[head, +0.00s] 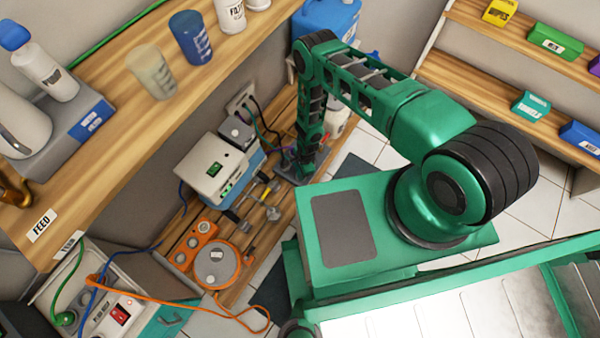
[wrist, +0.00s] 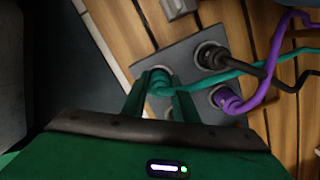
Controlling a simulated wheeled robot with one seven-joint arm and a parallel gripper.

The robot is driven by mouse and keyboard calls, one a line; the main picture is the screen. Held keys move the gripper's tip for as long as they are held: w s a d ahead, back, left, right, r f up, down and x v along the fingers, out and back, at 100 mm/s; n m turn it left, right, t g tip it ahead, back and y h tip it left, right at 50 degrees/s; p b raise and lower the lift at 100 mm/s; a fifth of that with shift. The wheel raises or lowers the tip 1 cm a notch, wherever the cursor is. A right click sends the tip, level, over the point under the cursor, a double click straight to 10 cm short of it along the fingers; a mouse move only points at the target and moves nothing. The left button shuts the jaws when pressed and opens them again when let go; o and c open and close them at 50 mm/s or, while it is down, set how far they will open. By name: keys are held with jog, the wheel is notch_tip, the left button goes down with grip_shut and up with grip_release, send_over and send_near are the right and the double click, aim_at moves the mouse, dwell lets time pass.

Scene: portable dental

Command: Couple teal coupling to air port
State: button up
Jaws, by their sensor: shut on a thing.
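In the wrist view my gripper (wrist: 160,98) is shut on the teal coupling (wrist: 161,80), with one green finger on each side. A teal hose runs from the coupling to the right. The coupling is over the upper left part of a grey port plate (wrist: 190,50), where a pale port rim shows around it. I cannot tell whether it is fully seated or just above the port.
A grey-white box unit (head: 213,168) stands left of the arm on the wooden bench. Black and purple hoses cross right of the plate. A blue container (head: 325,18) stands behind.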

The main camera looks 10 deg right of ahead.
jog(key=shift+f, duration=0.25)
jog(key=o, duration=1.1)
jog(key=shift+o, duration=0.2)
jog(key=r, duration=0.7)
jog(key=d+r, duration=0.1)
jog(key=r, duration=0.2)
jog(key=shift+w+d+r, duration=0.1)
jog(key=shift+w+r, duration=0.1)
jog(key=shift+r, duration=0.15)
